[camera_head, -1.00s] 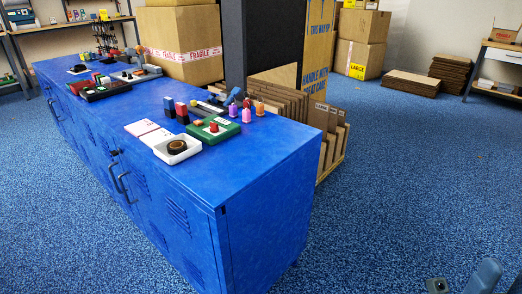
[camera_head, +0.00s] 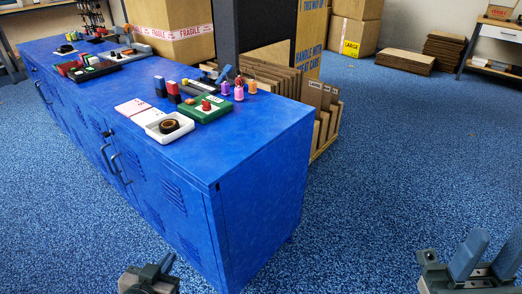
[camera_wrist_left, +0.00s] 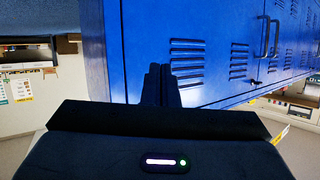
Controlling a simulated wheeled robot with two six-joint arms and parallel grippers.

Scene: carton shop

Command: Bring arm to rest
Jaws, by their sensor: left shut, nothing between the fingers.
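My left gripper (camera_head: 165,263) shows at the bottom of the head view, low in front of the blue cabinet. Its two dark fingers are together and empty. They also show side by side in the left wrist view (camera_wrist_left: 161,85), with the louvred blue cabinet doors (camera_wrist_left: 215,25) beyond. My right gripper (camera_head: 487,256) is at the bottom right corner of the head view, partly cut off by the frame edge. Its two blue-grey fingers stand apart with nothing seen between them.
The blue cabinet (camera_head: 265,135) carries a white tray with a tape roll (camera_head: 170,126), a green box (camera_head: 205,109), small bottles and other items. Cardboard stands in a rack (camera_head: 325,130) behind it. Blue floor (camera_head: 400,160) is open to the right.

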